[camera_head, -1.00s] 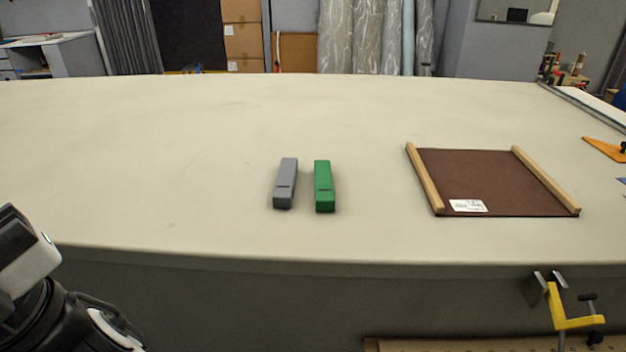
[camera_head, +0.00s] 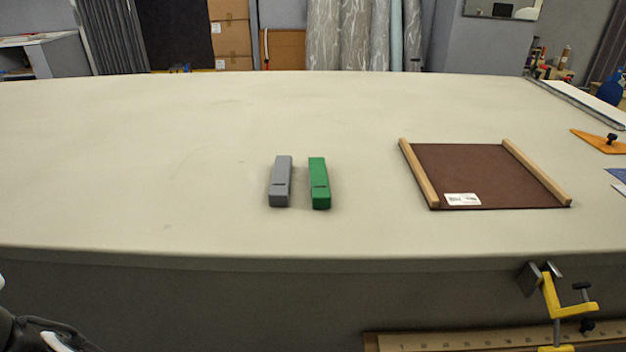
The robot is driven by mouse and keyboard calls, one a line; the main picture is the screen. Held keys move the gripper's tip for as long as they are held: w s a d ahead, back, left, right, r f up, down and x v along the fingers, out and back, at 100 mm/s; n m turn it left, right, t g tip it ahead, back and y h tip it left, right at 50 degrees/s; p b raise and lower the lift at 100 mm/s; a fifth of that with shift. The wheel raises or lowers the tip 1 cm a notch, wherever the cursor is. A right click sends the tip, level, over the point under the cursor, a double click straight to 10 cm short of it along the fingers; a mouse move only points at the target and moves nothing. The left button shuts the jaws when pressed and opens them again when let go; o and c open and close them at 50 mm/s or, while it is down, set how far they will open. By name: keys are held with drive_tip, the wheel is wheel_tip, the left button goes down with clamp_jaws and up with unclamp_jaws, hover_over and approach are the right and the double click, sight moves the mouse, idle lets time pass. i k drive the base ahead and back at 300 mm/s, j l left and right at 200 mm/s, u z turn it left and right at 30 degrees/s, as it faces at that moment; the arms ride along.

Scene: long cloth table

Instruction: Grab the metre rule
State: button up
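A long wooden strip with printed marks and numerals, which looks like the metre rule (camera_head: 455,341), shows at the bottom right, below the table's front edge. Its lower part is cut off by the picture edge, and a yellow clamp crosses in front of it. What it rests on cannot be told. Only a small black and white part of my arm shows in the bottom left corner. My gripper is out of view.
The cloth table (camera_head: 160,170) is mostly clear. A grey block (camera_head: 280,182) and a green block (camera_head: 319,184) lie mid-table. A brown board with wooden side strips (camera_head: 480,175) lies right. The yellow clamp (camera_head: 556,302) hangs at the front edge. An orange tool (camera_head: 598,141) lies far right.

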sight(586, 329)
drive_tip(key=z, duration=1.7)
drive_tip(key=i+l+u, duration=0.25)
drive_tip(key=l, duration=0.8)
drive_tip(key=l+u, duration=0.2)
drive_tip(key=l, duration=0.8)
